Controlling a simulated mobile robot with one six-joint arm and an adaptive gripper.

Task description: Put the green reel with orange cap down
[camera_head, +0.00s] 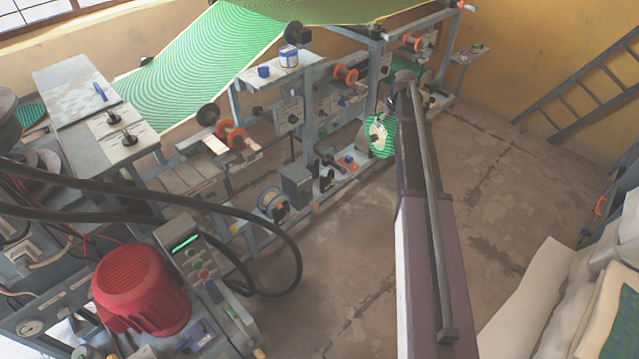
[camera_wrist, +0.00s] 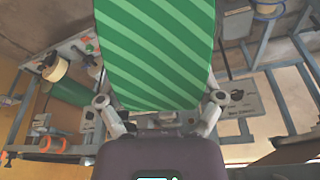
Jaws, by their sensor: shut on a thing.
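The green reel (camera_wrist: 155,50) fills the upper middle of the wrist view, with light and dark green diagonal stripes. My gripper (camera_wrist: 160,104) is shut on it, with one finger on each side of its lower part. In the head view, the green reel (camera_head: 381,138) shows beside the far end of my arm, with a pale round end face. It is held in front of the frame's right part, and my arm hides some of it. I cannot make out its orange cap in either view, and my fingers are not clear in the head view.
A blue-grey metal frame (camera_head: 240,108) with shelves carries orange spools (camera_head: 230,133) and a blue-and-white can (camera_head: 288,56). A low shelf (camera_head: 342,172) holds small parts. A red motor (camera_head: 140,288) and black hoses stand front left. Pale sacks (camera_head: 560,300) lie right. The middle floor is clear.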

